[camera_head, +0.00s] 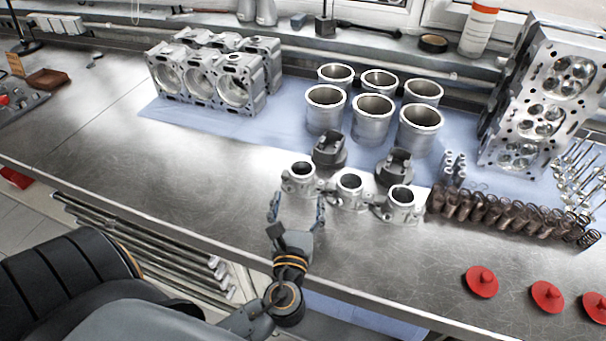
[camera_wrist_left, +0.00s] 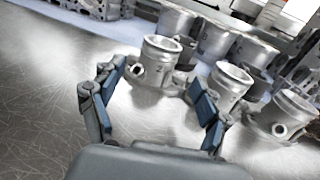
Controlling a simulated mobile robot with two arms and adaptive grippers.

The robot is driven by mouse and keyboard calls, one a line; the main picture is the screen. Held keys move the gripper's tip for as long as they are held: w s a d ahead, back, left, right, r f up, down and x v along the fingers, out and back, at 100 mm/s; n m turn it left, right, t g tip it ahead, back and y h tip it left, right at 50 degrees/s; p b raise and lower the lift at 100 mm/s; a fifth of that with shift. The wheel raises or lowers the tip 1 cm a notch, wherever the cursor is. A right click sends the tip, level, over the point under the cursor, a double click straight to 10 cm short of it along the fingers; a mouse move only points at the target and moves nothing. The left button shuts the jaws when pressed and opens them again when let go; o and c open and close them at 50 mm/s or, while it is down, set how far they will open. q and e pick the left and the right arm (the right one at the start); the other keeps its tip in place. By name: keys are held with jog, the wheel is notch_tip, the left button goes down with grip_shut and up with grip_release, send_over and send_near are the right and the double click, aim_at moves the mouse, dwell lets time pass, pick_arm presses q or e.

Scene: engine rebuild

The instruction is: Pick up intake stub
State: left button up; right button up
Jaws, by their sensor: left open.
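Three short metal intake stubs with round bores stand in a row near the front of the bench: a left one (camera_head: 300,178), a middle one (camera_head: 349,188) and a right one (camera_head: 402,203). My left gripper (camera_head: 297,207) is open just in front of the left stub, its fingers pointing towards it. In the left wrist view the left stub (camera_wrist_left: 158,62) stands upright beyond and between the open fingers (camera_wrist_left: 152,95). The middle stub (camera_wrist_left: 228,85) is just right of the right finger, and the right stub (camera_wrist_left: 283,115) is farther right. My right gripper is not in view.
Several cylinder liners (camera_head: 372,122) and two dark pistons (camera_head: 329,150) stand close behind the stubs. Several springs (camera_head: 500,215) line up to the right. An engine block (camera_head: 215,75) stands back left. Red caps (camera_head: 481,281) lie front right. The bench's left front is clear.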

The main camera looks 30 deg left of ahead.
aim_at(303, 165)
pick_arm(q)
jog(key=p+x, duration=0.1)
jog(key=x, duration=0.5)
jog(key=shift+w+r, duration=0.1)
jog(key=shift+r, duration=0.1)
jog(key=shift+w+a+f, duration=0.1)
jog(key=shift+w+a, duration=0.15)
jog(key=shift+w, duration=0.05)
jog(key=shift+w+a+p, duration=0.3)
jog(key=shift+w+p, duration=0.1)
jog(key=shift+w, duration=0.1)
jog(key=p+x, duration=0.1)
jog(key=x, duration=0.2)
jog(key=shift+w+a, duration=0.1)
jog(key=shift+w, duration=0.2)
jog(key=shift+w+a, duration=0.2)
jog(key=shift+w, duration=0.1)
pick_arm(e)
jog(key=r, duration=0.3)
jog(key=shift+s, duration=0.3)
pick_arm(q)
jog(key=shift+s, duration=0.1)
jog(key=shift+c, duration=0.5)
jog(key=c, duration=1.5)
pick_arm(e)
jog(key=shift+s+d, duration=0.15)
jog(key=shift+d, duration=0.25)
